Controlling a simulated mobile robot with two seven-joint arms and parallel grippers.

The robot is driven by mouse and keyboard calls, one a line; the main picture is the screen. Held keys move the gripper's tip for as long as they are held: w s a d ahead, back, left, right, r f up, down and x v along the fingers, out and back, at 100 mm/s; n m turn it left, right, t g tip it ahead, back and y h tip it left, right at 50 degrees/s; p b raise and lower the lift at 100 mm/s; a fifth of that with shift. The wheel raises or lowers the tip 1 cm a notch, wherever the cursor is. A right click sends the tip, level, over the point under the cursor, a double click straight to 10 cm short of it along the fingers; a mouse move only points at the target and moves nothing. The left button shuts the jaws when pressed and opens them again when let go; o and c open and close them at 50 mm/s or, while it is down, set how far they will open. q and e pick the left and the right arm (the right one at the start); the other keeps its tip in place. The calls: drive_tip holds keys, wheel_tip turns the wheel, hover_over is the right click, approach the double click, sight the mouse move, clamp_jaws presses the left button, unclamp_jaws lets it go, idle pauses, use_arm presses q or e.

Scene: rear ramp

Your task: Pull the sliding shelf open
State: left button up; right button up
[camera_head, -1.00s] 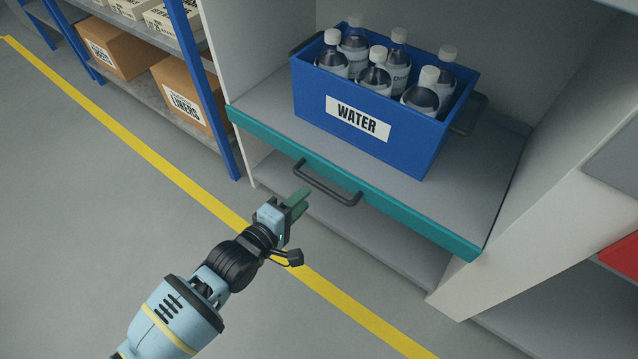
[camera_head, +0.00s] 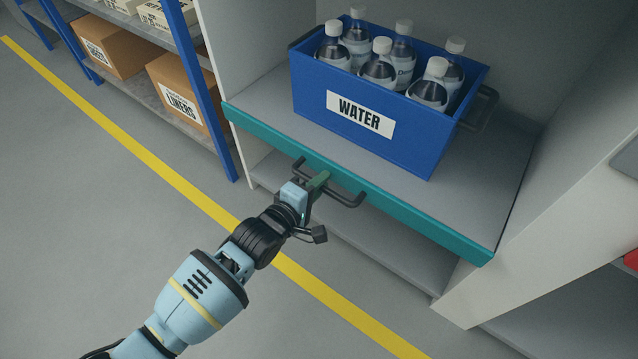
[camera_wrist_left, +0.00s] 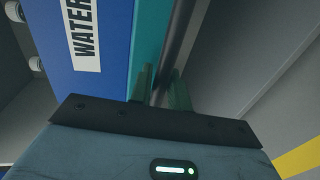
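The sliding shelf (camera_head: 400,217) has a teal front edge and a grey top, and it sticks out of a pale cabinet. A dark bar handle (camera_head: 347,201) is fixed to its front. My left gripper (camera_head: 320,181) is at the middle of this handle. In the left wrist view, its two green fingers (camera_wrist_left: 161,88) stand apart, with the grey handle bar (camera_wrist_left: 181,42) running in between them. I see no clear grip on the bar. My right gripper is not in view.
A blue crate (camera_head: 408,152) marked WATER, holding several bottles, stands on the shelf. A blue-post rack (camera_head: 205,85) with cardboard boxes (camera_head: 182,92) stands at the left. A fixed lower board (camera_head: 385,262) lies under the shelf. The floor (camera_head: 90,220) in front is clear, with a yellow line.

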use_arm(q)
clamp_jaws()
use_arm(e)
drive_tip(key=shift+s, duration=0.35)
use_arm(q)
drive_tip(key=shift+s+a, duration=0.1)
drive_tip(key=shift+s, duration=0.05)
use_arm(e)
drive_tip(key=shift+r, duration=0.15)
